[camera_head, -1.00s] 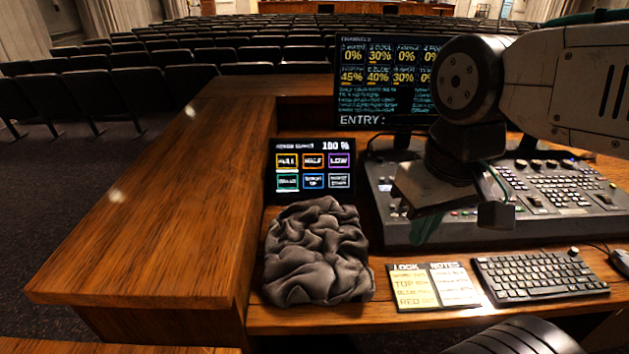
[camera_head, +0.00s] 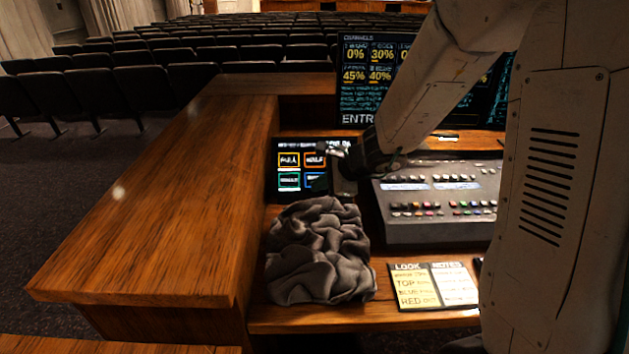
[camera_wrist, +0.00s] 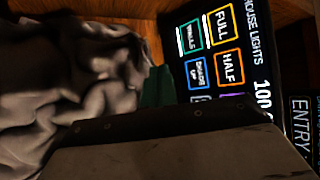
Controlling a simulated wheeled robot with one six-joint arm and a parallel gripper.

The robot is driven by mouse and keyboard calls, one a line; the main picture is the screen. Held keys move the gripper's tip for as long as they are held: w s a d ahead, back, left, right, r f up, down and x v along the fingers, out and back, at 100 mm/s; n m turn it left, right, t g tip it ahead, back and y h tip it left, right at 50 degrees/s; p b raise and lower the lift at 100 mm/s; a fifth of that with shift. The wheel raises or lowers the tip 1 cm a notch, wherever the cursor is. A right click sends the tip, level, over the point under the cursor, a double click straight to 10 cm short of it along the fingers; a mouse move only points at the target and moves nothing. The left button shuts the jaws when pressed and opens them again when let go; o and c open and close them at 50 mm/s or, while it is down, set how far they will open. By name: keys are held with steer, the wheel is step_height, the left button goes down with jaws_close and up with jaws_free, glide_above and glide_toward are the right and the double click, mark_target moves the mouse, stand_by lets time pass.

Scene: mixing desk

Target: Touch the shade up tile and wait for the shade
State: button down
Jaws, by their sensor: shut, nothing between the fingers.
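The touch panel (camera_head: 285,199) stands upright at the back left of the desk, lit, with coloured tiles in two rows. The blue-outlined shade up tile (camera_wrist: 200,75) is in its lower row; in the wrist view it reads "SHADES UP". My gripper's dark teal tip (camera_wrist: 157,88) shows in the wrist view near the panel's lower edge. The fingers are shut and empty. I cannot tell whether they touch the glass.
A crumpled grey cloth (camera_head: 318,255) lies just in front of the panel, close to my gripper. The mixing console (camera_head: 440,230) is to the right, with a large monitor (camera_head: 375,85) behind. Note cards (camera_head: 432,287) lie in front. The wooden ledge at left is clear.

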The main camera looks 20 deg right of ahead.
steer(key=shift+w+d+f, duration=0.1)
steer(key=shift+w+f, duration=0.05)
glide_toward(307, 186)
steer(key=shift+x, duration=2.05)
stand_by(0.8)
steer(key=shift+w+f, duration=0.2)
steer(key=shift+w, duration=0.1)
